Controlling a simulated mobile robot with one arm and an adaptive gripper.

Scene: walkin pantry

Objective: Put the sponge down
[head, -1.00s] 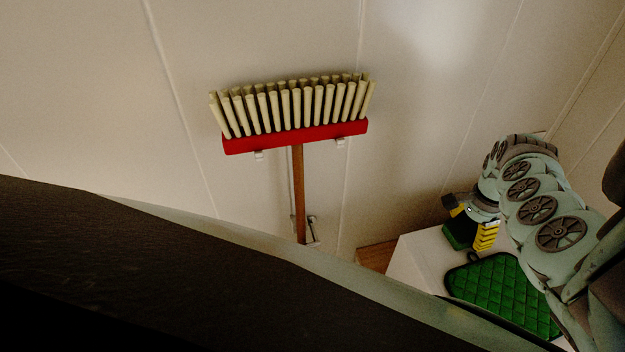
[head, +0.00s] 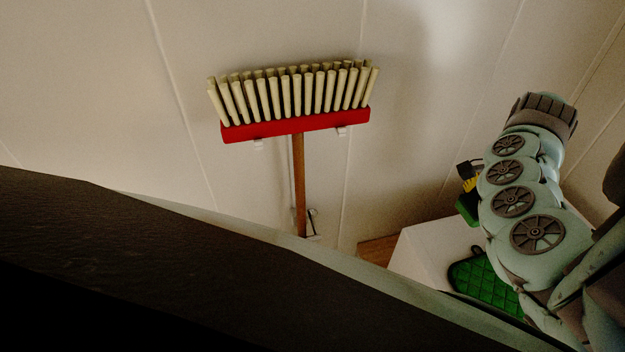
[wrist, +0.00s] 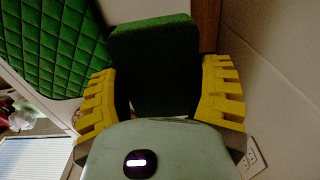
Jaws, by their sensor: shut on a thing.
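The sponge (wrist: 150,65) is a green block with a dark, shaded near face. In the wrist view it sits between the two yellow fingers of my gripper (wrist: 158,92), which is shut on it. In the head view only a green edge of the sponge (head: 466,208) shows, below the yellow finger of my gripper (head: 469,184); my arm hides the rest. It appears over or beside the far part of a white surface (head: 427,250). I cannot tell whether it touches that surface.
A green quilted pad (head: 484,281) lies on the white surface, partly behind my arm; it also shows in the wrist view (wrist: 50,45). A red-headed broom (head: 295,125) hangs on the wall, bristles up. A wall outlet (wrist: 252,160) is at lower right in the wrist view.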

